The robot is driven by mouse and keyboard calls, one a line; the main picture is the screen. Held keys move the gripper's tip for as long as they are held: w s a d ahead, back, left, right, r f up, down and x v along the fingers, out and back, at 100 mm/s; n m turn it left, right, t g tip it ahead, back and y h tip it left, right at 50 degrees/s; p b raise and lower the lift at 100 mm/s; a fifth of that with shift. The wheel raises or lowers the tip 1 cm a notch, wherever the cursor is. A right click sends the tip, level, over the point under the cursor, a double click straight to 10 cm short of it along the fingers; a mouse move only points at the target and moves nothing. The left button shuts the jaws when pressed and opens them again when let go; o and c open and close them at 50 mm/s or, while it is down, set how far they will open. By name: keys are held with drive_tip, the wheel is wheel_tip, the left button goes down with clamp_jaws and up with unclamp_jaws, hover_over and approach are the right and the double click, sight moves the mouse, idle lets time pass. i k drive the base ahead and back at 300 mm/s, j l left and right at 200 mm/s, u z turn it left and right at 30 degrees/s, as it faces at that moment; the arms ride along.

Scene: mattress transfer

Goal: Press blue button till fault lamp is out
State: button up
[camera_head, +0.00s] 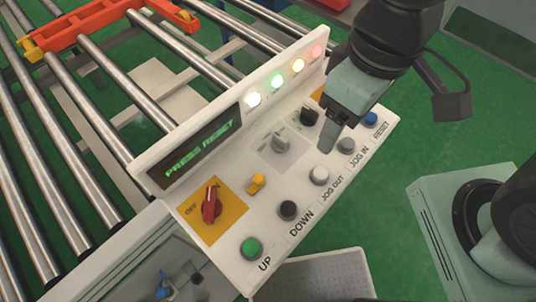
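The blue button (370,118) sits at the right end of the sloped control panel (225,254), above the label RESET. A row of lamps stands on the upright back panel; the rightmost, a red lamp (316,51), glows pinkish and looks lit. No label marks it as the fault lamp. The display (200,150) reads PRESS RESET in green. My gripper (329,137) hangs over the panel, left of the blue button and apart from it. Its fingers show as one narrow tip, shut and empty. Whether the tip touches the panel is unclear.
Left of the blue button are a grey button (346,146), a white button (319,175), a black button (288,210) and a green button (251,248). A red rotary switch (210,205) and a grey knob (281,140) stand behind them. Metal rollers (115,135) lie beyond the panel.

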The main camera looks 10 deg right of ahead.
sight(371, 118)
drive_tip(key=k+l+u, duration=0.1)
drive_tip(key=l+u, duration=0.3)
drive_tip(key=k+l+u, duration=0.1)
drive_tip(key=u, duration=0.3)
drive_tip(key=k+z, duration=0.25)
drive_tip(key=k, duration=0.15)
drive_tip(key=k+l+z, duration=0.3)
drive_tip(key=k+j, duration=0.05)
drive_tip(key=k, duration=0.05)
